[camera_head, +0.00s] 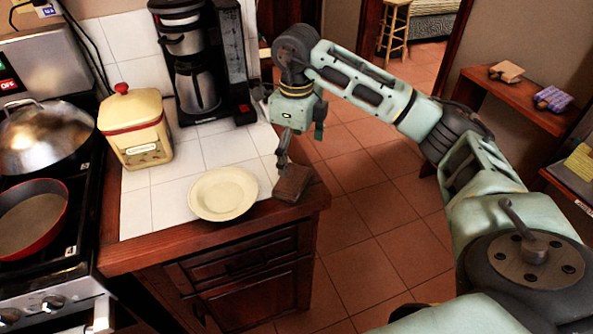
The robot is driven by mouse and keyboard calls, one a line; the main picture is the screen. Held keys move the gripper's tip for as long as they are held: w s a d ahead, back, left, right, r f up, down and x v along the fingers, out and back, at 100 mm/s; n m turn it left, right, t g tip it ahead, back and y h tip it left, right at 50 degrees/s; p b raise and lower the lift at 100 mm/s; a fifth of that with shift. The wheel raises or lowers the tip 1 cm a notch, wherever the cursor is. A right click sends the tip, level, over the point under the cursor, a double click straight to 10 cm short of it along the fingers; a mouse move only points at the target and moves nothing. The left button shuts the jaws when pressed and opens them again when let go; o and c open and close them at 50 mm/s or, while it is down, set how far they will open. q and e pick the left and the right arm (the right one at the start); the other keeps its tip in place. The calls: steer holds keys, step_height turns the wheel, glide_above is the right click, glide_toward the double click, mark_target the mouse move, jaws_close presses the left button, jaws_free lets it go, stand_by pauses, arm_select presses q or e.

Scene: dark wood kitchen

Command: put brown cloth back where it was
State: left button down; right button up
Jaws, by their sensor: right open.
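The brown cloth (293,184) is a small dark brown folded piece at the front right corner of the white tiled counter (229,149), close to the wooden edge. My right gripper (282,160) points down from above, with its fingers just behind and at the left of the cloth. Its jaws are open; whether a fingertip touches the cloth I cannot tell. My left gripper is not in view.
A cream plate (223,193) lies just left of the cloth. A cream canister (136,128) and a black coffee maker (205,65) stand behind. A stove with pans (32,214) is at the left. A wooden shelf (528,88) at the right holds a tan and a purple folded item.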

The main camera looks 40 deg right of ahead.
step_height(320, 180, up, 4)
steer(key=shift+f, duration=0.1)
stand_by(0.6)
